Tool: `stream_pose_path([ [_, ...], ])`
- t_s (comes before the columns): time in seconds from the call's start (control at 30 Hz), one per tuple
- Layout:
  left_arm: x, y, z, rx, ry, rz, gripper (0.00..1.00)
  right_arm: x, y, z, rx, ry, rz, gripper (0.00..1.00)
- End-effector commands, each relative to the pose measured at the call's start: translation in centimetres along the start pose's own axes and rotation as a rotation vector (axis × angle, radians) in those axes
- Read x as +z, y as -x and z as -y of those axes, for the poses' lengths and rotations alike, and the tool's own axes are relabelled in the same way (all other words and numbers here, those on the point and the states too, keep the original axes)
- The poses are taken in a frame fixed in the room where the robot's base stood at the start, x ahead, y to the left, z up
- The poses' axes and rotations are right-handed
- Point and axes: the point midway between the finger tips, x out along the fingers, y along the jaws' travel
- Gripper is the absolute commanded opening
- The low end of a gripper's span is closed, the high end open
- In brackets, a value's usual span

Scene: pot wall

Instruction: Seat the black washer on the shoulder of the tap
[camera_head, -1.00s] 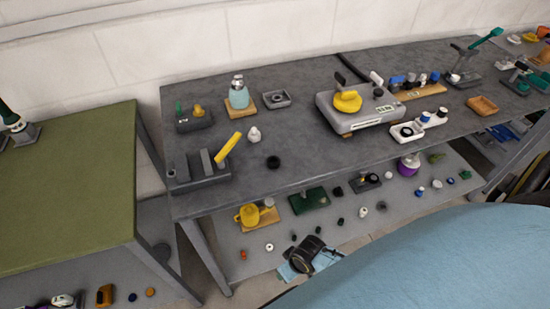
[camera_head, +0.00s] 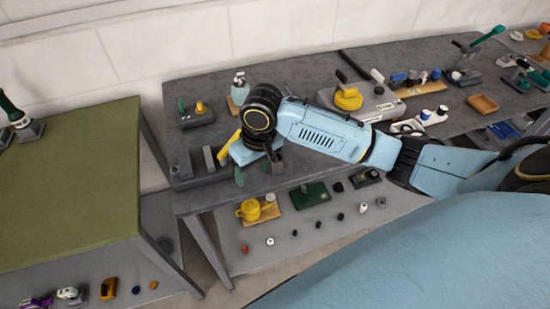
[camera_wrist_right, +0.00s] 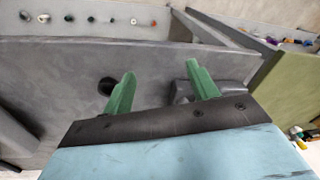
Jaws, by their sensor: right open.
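A black round piece (camera_wrist_right: 106,86), which may be the washer, lies on the bench top in the right wrist view, beside the left-hand green finger. In the head view my arm hides it. My right gripper (camera_head: 257,170) is over the bench's front left part. I cannot tell for certain which fixture is the tap. A grey box with a yellow round part (camera_head: 348,98) and a dark lever stands farther right, partly behind my arm. My left gripper is not in view.
A dark grey block fixture (camera_head: 205,162) stands close left of my right gripper; it shows in the wrist view (camera_wrist_right: 180,92). A small valve block (camera_head: 196,118) and a teal bottle (camera_head: 240,90) stand behind. The lower shelf holds several small parts.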

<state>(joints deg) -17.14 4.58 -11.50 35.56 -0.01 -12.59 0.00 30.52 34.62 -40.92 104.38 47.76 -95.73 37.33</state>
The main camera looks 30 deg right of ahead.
Motion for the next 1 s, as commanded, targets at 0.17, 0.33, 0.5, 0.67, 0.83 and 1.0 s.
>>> stream_pose_path([
  [0.17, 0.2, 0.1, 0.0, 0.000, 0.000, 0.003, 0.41, -3.6, 5.0, -5.2, 0.085, -0.178, 0.046, 0.59],
  [0.33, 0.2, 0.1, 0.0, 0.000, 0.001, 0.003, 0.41, -4.9, 8.0, -8.0, 0.115, -0.301, 0.071, 0.59],
  [0.5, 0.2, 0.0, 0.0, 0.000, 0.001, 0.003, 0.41, -5.0, 8.0, -8.9, 0.121, -0.343, 0.081, 0.59],
  [0.67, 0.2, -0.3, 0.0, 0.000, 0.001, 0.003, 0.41, -4.7, 5.0, -9.2, 0.121, -0.344, 0.082, 0.59],
  [0.83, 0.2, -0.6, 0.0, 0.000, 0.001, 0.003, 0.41, -4.5, 2.1, -9.4, 0.120, -0.341, 0.080, 0.59],
  [1.0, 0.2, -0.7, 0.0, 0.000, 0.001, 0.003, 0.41, -4.4, 0.8, -9.6, 0.119, -0.340, 0.078, 0.59],
])
